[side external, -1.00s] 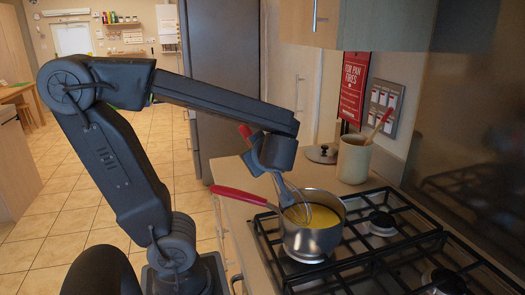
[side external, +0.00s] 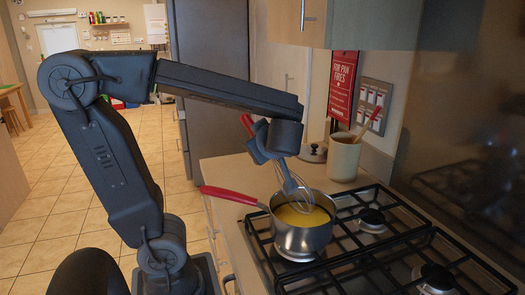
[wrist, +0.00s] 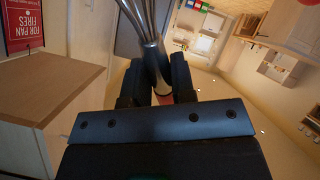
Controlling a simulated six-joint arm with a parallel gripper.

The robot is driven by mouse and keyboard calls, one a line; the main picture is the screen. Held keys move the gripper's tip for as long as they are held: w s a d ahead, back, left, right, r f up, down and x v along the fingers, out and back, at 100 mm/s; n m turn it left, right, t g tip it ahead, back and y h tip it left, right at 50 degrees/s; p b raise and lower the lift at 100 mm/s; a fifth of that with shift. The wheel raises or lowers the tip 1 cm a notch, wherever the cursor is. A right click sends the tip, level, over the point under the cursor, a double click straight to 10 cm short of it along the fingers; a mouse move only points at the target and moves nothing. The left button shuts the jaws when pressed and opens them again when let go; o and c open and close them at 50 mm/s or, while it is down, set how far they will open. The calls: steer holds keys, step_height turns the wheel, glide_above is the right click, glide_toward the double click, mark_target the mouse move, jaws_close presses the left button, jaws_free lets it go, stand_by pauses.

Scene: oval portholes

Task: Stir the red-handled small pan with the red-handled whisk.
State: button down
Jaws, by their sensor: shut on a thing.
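The small pan (side external: 302,237) has a steel body and a red handle (side external: 229,195) pointing left. It sits on the hob's front-left grate and holds yellow contents (side external: 287,215). My gripper (side external: 270,142) is above the pan, shut on the red-handled whisk (side external: 293,187). The whisk is tilted, its red handle end sticking up behind the gripper and its wire loops down inside the pan's rim. I cannot tell how deep the wires sit in the yellow contents. In the wrist view, the whisk (wrist: 154,55) is clamped between my gripper's fingers (wrist: 158,88).
Black grates (side external: 365,245) and burners spread right of the pan. A cabinet (side external: 345,22) hangs above. Bare counter (side external: 235,172) lies behind the pan handle.

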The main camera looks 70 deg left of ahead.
steer(key=shift+r, duration=4.25)
